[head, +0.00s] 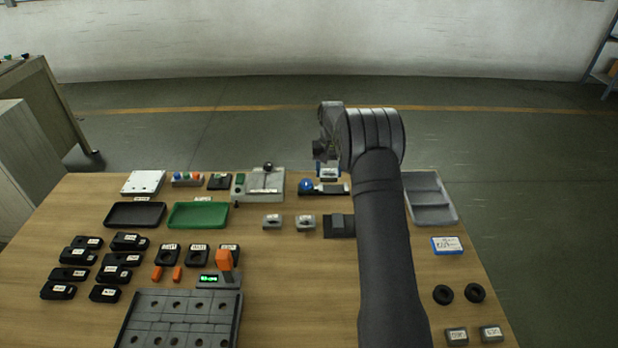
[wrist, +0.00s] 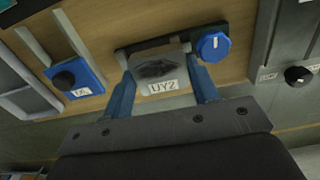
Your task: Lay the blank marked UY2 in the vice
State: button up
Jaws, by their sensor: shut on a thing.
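My gripper (wrist: 164,78) is shut on the grey blank marked UY2 (wrist: 160,69), which sits between its blue fingers with the label towards the wrist camera. In the head view my gripper (head: 328,171) is at the back of the table, right of centre. A dark low fixture with a round blue knob, which looks like the vice (head: 338,189), lies just below it in the picture. In the wrist view the blank covers part of this fixture (wrist: 130,51), with the blue knob to its right. I cannot tell whether they touch.
A grey panel with a black ball lever (head: 263,183) stands left of the fixture. A blue base with a black knob (wrist: 82,82) shows in the wrist view. Two small grey blocks (head: 272,221) and a dark block (head: 339,225) lie in front. A grey tray (head: 430,197) is right of my arm.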

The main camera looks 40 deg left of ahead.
jog(key=shift+w+d+f, duration=0.15)
jog(key=shift+w, duration=0.45)
jog(key=shift+w+d+f, duration=0.1)
jog(key=shift+w+d, duration=0.05)
jog(key=shift+w, duration=0.45)
send_over(333, 189)
jog(key=shift+w+f, duration=0.1)
jog(key=shift+f, duration=2.05)
jog(key=shift+f, duration=0.45)
jog(key=o, duration=1.8)
jog(key=shift+f, duration=0.1)
jog(key=shift+r, duration=3.55)
